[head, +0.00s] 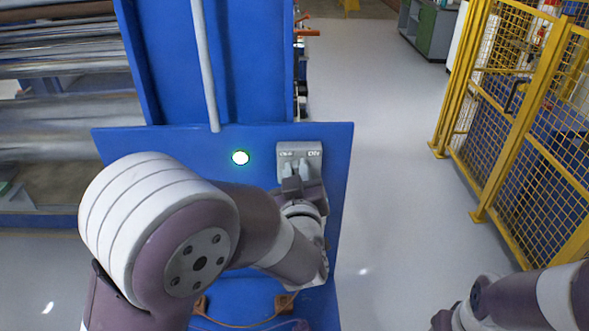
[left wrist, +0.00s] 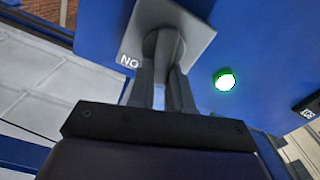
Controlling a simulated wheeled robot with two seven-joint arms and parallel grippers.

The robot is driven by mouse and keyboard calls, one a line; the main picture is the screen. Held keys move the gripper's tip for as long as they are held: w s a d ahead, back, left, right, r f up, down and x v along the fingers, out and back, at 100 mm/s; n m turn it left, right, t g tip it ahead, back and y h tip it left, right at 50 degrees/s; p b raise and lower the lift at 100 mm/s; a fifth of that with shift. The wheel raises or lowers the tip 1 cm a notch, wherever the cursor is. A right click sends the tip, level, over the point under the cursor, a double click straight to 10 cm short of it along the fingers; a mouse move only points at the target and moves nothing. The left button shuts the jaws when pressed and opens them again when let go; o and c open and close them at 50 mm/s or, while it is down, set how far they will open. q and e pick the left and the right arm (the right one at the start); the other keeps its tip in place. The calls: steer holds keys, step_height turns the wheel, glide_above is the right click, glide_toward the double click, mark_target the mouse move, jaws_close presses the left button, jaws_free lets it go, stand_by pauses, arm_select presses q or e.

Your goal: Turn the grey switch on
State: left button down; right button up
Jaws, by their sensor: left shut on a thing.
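The grey switch plate (head: 313,154) is on the blue panel, near its upper right corner, with white lettering at both upper corners. In the left wrist view the plate (left wrist: 201,36) shows upside down, with the ON lettering at its corner. My left gripper (head: 294,180) is at the switch, its two fingers shut on the grey switch knob (left wrist: 163,42). The fingers hide much of the knob, so its exact turn is hard to tell. Only part of my right arm shows, at the lower right of the head view; its gripper is out of view.
A round lamp (head: 240,157) with a green rim glows left of the switch; it also shows in the left wrist view (left wrist: 225,80). Metal rollers (head: 70,110) lie at the left. A yellow mesh fence (head: 505,120) stands right, with clear floor between.

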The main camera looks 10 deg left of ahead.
arm_select(q)
steer(key=shift+w+d+f+m+p, duration=0.1)
steer(key=shift+d+m+p, duration=0.25)
steer(key=shift+m+p, duration=1.2)
steer(key=shift+w+d+f+m+p, duration=0.1)
steer(key=shift+d+m+p, duration=0.3)
steer(key=shift+m, duration=2.2)
steer(key=shift+w+d+m+p, duration=0.1)
steer(key=shift+d+m+p, duration=0.15)
steer(key=shift+m+p, duration=1.35)
steer(key=shift+m+b, duration=0.5)
steer(key=shift+m, duration=0.05)
steer(key=c, duration=1)
jaws_free()
steer(key=shift+f, duration=0.1)
steer(key=shift+c, duration=0.2)
